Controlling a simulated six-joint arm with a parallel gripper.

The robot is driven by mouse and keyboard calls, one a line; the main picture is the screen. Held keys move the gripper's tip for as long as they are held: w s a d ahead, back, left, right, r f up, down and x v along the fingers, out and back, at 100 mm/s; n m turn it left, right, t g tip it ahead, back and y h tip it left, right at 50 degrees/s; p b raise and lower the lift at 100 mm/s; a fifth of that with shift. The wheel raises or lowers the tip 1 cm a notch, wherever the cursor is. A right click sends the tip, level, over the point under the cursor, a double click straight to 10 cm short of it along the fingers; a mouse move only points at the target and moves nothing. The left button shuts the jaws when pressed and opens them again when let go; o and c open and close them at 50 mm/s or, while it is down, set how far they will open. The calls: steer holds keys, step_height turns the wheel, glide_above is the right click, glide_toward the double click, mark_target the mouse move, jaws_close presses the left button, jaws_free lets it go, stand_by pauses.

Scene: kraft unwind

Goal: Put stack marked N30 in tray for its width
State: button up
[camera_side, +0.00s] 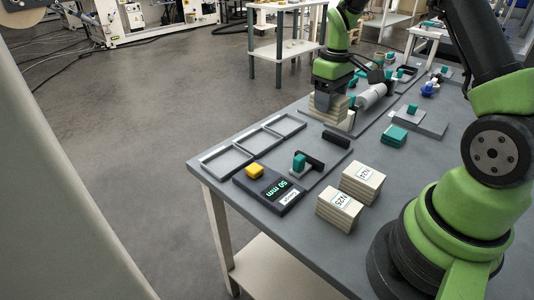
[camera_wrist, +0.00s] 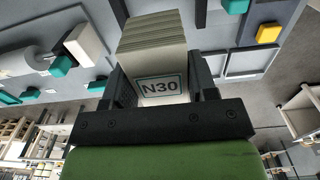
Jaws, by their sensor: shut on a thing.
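My gripper (camera_side: 330,92) is shut on a tan layered stack (camera_side: 330,113), over the far side of the table near a grey roller. In the wrist view the stack (camera_wrist: 152,45) sits between the two fingers (camera_wrist: 160,92), and its white label reads N30. Whether its underside touches anything below is hard to tell. Three shallow grey trays lie in a row along the table's left edge: a near one (camera_side: 204,164), a middle one (camera_side: 239,147) and a far one (camera_side: 304,123). They look empty. I cannot read any width marks on them.
A stack marked N25 (camera_side: 339,211) and another labelled stack (camera_side: 362,185) stand at the front. A dark gauge (camera_side: 267,190) reads 50 mm, with a yellow block (camera_side: 254,170) on it. A teal-topped fixture (camera_side: 300,163) stands beside it. A teal block (camera_side: 394,135) lies further right.

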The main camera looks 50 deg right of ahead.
steer(key=s+a+r, duration=0.2)
steer(key=a, duration=0.6)
steer(key=s+a+r, duration=0.2)
steer(key=a, duration=0.6)
steer(key=w+d+f, duration=0.1)
steer(key=d+f, duration=0.1)
steer(key=d, duration=0.7)
steer(key=w+d+f, duration=0.2)
steer(key=d, duration=0.8)
steer(key=shift+w+f, duration=0.3)
steer(key=shift+f, duration=0.1)
step_height(320, 180, down, 10)
steer(key=shift+a+r, duration=0.1)
steer(key=shift+r, duration=0.1)
steer(key=shift+f, duration=0.1)
